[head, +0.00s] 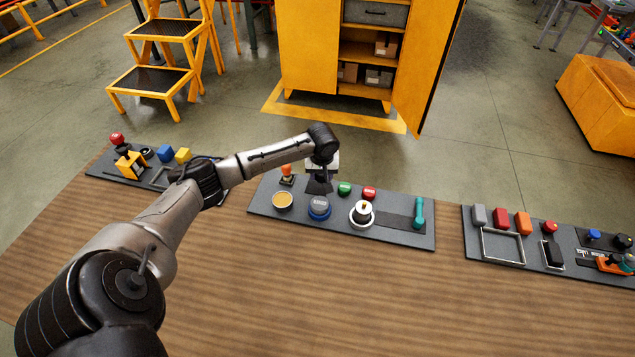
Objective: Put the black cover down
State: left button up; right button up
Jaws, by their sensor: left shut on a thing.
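My left gripper (319,178) is over the back of the middle control panel (400,235), pointing down. It is shut on a small dark thing at its fingertips, the black cover (318,187). The cover's outline is hard to tell from the dark fingers. It appears just behind the blue-ringed round button (319,208); whether it touches the panel I cannot tell. My right gripper is out of view.
The middle panel also bears an orange switch (287,175), a yellow-topped button (282,201), green (344,189) and red (369,193) buttons, a white-ringed knob (362,213) and a teal lever (419,213). More panels stand left and right. The wooden table front (330,300) is clear.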

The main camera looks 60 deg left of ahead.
aim_at(318, 186)
pick_arm(q)
jog(key=shift+s+a+f, duration=0.25)
jog(key=shift+a+f, duration=0.25)
jog(key=shift+a, duration=0.35)
jog(key=shift+f+b, duration=0.45)
jog(key=shift+f, duration=1.55)
jog(key=shift+f, duration=0.15)
